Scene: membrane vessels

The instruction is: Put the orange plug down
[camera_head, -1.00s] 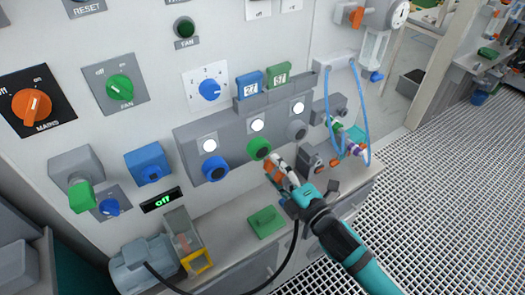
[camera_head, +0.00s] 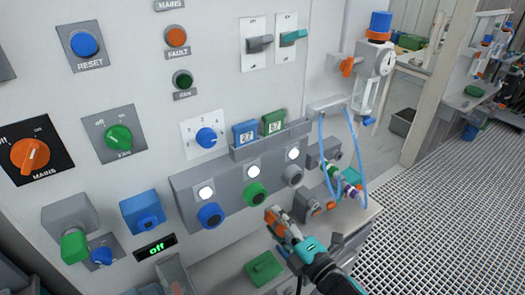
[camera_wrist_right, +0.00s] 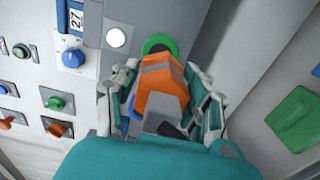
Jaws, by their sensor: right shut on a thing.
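My right gripper (camera_head: 283,226) is shut on the orange plug (camera_wrist_right: 163,85), which has a grey band and sits between the fingers in the right wrist view. In the head view the plug is mostly hidden by the fingers; it is held in the air in front of the grey panel, below and right of the green-ringed socket (camera_head: 255,194). That ring (camera_wrist_right: 160,43) shows just beyond the plug in the wrist view. I cannot tell the exact gap between them. My left gripper is not in view.
A blue-ringed socket (camera_head: 210,215) and a grey one (camera_head: 292,174) flank the green one. A green block (camera_head: 263,268) lies on the counter below. Grey fittings (camera_head: 315,203) and blue tubes (camera_head: 364,160) stand at the right. Some counter around the green block is bare.

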